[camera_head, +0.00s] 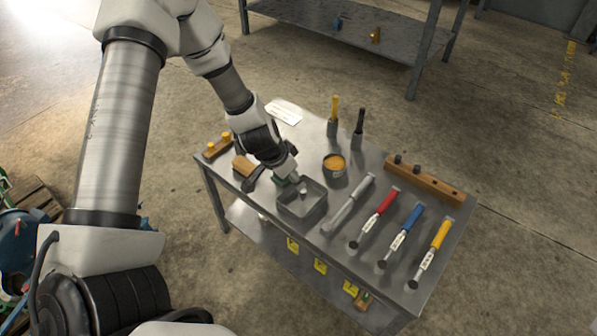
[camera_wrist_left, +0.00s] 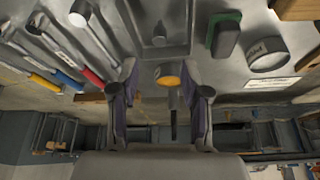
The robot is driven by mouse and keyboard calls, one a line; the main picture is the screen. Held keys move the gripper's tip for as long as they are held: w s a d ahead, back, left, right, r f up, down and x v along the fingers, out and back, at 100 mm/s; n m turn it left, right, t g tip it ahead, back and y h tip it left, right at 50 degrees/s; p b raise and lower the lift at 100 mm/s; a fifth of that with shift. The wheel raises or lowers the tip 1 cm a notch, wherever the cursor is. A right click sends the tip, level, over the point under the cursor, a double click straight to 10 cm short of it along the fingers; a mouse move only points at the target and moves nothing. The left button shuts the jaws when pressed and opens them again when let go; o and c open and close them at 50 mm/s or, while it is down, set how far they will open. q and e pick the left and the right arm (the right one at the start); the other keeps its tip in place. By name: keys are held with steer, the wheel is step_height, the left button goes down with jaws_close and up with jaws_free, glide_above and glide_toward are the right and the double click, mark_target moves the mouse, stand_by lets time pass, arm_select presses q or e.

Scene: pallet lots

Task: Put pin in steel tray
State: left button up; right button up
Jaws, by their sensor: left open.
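The steel tray (camera_head: 312,217) sits near the front edge of the bench, left of the row of hammers. A small grey pin (camera_head: 303,191) is inside it. In the left wrist view the tray (camera_wrist_left: 185,50) is at the top, and the pin (camera_wrist_left: 159,38) lies within its walls. My left gripper (camera_head: 284,182) is just behind and left of the tray in the head view. In the wrist view its two fingers (camera_wrist_left: 160,92) are apart, with nothing held between them. My right gripper is in neither view.
A cup with orange contents (camera_head: 334,163) stands behind the tray. Several hammers (camera_head: 378,212) lie to its right, before a wooden block (camera_head: 430,182). Two upright tools (camera_head: 334,117) stand at the back.

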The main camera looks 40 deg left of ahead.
arm_select(q)
steer(key=s+d+f+n+g+p, duration=0.1)
steer(key=s+d+f, duration=0.3)
steer(key=s, duration=0.8)
steer(key=s+d+f+n+g+y+p, duration=0.1)
steer(key=s+d+f, duration=0.4)
steer(key=s, duration=0.8)
steer(key=shift+d+f+n+g, duration=0.3)
steer(key=shift+f+n+g, duration=0.2)
steer(key=shift+n+g, duration=0.5)
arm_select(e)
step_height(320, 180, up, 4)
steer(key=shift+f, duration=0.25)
